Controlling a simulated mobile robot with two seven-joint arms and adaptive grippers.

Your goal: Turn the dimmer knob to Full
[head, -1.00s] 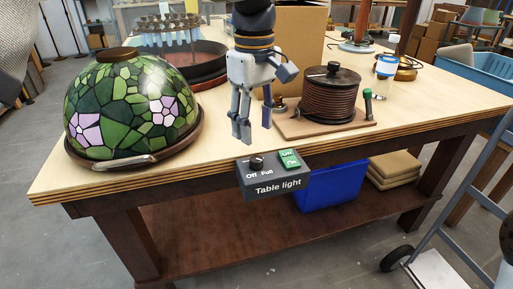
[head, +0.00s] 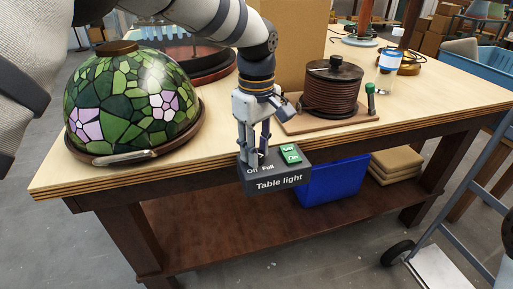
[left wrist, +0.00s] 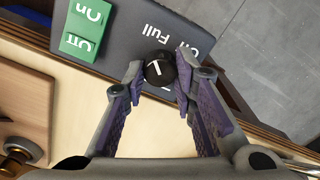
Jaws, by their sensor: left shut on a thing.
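The dimmer knob (left wrist: 159,69) is a small black round knob with a white pointer line. It sits on the dark "Table light" control box (head: 275,181) at the table's front edge, beside the printed words Off and Full. My left gripper (head: 255,157) comes down from above with its fingers around the knob. In the left wrist view the two fingertips (left wrist: 160,72) are on either side of the knob, shut on it. In the head view the fingers hide most of the knob. A green On/Off switch (head: 291,155) is on the same box. My right gripper is not in view.
A stained-glass lampshade (head: 130,105) in a tray stands at the left of the table. A wire spool (head: 331,90) on a board stands right of my gripper. A blue bin (head: 335,182) is on the shelf below.

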